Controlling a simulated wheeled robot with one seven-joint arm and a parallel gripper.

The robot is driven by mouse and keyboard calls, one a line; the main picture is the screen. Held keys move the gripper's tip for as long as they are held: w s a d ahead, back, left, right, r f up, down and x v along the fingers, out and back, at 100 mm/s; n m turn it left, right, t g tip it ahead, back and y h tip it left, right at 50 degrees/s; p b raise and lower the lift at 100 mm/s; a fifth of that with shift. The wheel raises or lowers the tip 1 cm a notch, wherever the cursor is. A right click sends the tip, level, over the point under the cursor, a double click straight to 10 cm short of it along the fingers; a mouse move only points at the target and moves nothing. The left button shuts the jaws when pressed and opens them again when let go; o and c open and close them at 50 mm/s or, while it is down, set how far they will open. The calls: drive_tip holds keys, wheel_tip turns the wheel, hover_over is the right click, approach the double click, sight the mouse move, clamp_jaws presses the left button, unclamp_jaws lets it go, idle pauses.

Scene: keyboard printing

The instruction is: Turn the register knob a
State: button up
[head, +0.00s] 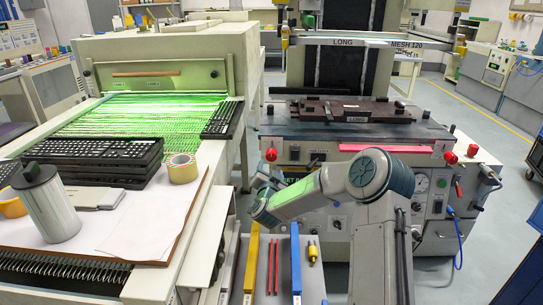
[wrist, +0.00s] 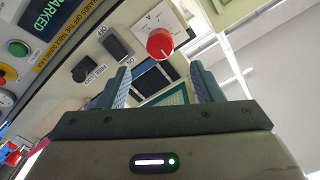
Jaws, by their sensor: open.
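A red round knob (wrist: 160,43) with a pale pointer line sits on a white label plate in the wrist view. The knob appears between and beyond the fingertips, with no visible contact. In the head view, red knobs show on the press front at the left (head: 271,154) and right (head: 450,158). My gripper is hidden there behind my arm.
The wrist view also shows a black FREE/LOCK knob (wrist: 86,69), an ON/OFF rocker switch (wrist: 116,43) and a green button (wrist: 18,48). In the head view, a table with keyboards (head: 100,152) stands left, and a tool bench (head: 283,270) lies in front.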

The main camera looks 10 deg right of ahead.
sight(271, 157)
drive_tip(key=w, duration=0.3)
drive_tip(key=w+d, duration=0.1)
drive_tip(key=w, duration=0.3)
drive_tip(key=w+d, duration=0.1)
drive_tip(key=w, duration=0.3)
drive_tip(key=c, duration=1)
